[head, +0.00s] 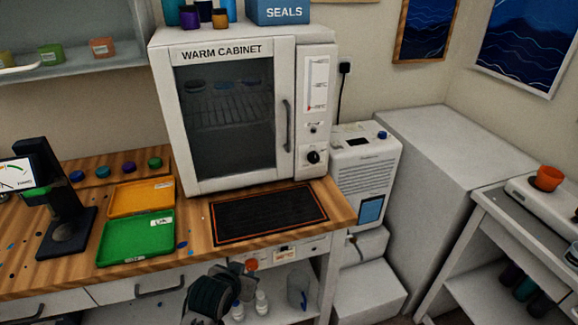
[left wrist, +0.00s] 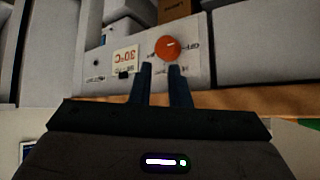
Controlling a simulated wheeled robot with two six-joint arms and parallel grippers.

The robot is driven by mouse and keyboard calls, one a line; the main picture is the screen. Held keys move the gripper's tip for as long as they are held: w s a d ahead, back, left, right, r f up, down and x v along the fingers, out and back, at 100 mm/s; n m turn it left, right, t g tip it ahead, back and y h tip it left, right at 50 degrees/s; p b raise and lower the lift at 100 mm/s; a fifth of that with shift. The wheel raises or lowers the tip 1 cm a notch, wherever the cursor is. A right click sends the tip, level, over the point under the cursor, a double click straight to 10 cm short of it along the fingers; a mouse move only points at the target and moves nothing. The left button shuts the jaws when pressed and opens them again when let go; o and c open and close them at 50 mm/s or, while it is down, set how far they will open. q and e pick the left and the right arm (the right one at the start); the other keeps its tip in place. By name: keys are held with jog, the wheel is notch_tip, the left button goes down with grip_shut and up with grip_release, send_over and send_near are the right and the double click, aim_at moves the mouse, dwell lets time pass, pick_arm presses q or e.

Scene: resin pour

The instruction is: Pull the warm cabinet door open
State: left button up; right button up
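The warm cabinet (head: 185,120) stands on the wooden bench in the head view. Its glass door (head: 225,115) looks closed, with a dark vertical handle (head: 287,125) on the door's right side. My left gripper (head: 237,268) is low in front of the bench edge, well below and apart from the handle. In the left wrist view its two dark fingers (left wrist: 161,70) stand apart with nothing between them. The handle is not in the wrist view. My right gripper is in neither view.
A black mat (head: 268,214) lies before the cabinet. Green (head: 135,236) and orange (head: 140,198) trays lie to its left. An orange-red knob (head: 251,264) on the bench-front panel is close to my left gripper and shows in the wrist view (left wrist: 167,47).

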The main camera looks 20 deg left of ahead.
pick_arm(q)
jog(key=w+r+t, duration=0.2)
jog(key=w+r, duration=0.2)
jog(key=r, duration=0.5)
jog(key=t, duration=0.7)
send_near(288, 124)
jog(key=shift+n, duration=0.3)
jog(key=w+p, duration=0.1)
jog(key=w, duration=0.3)
jog(key=w+p, duration=0.2)
jog(key=w, duration=0.3)
jog(key=shift+w+a+r, duration=0.1)
jog(key=shift+w+r, duration=0.15)
jog(key=shift+w, duration=0.05)
jog(key=shift+w+f, duration=0.1)
jog(key=shift+w, duration=0.35)
grip_shut()
